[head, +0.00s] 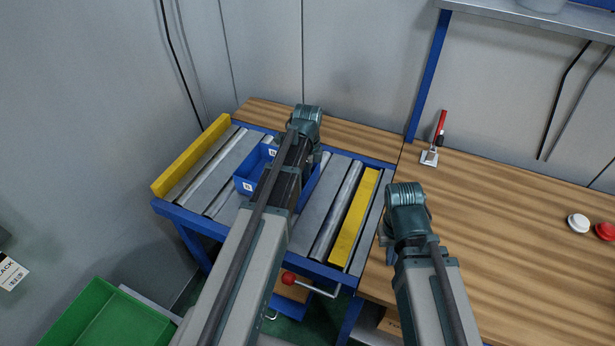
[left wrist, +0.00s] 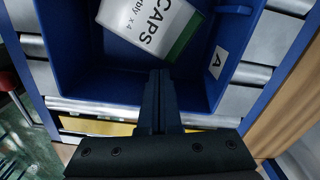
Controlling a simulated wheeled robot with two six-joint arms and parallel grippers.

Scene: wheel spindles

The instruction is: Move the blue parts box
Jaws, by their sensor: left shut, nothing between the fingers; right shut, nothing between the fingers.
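The blue parts box (head: 257,160) sits on the roller conveyor (head: 222,170), partly hidden beneath my left arm. In the left wrist view, the box (left wrist: 75,55) is open-topped, with an "A" label and a white "CAPS" packet (left wrist: 150,22) inside. My left gripper (left wrist: 158,85) is shut and empty, its fingertips above the box's near side; I cannot tell whether they touch it. In the head view its fingers are hidden by the arm. My right gripper (head: 388,244) is shut and empty at the bench's left edge, mostly hidden by its wrist, apart from the box.
Yellow side rails (head: 192,156) and (head: 354,218) flank the rollers. A red-handled clamp (head: 435,140) stands on the wooden bench (head: 500,220); white (head: 578,223) and red (head: 605,231) buttons lie farther right. A green crate (head: 110,318) is low at left. Much bench is clear.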

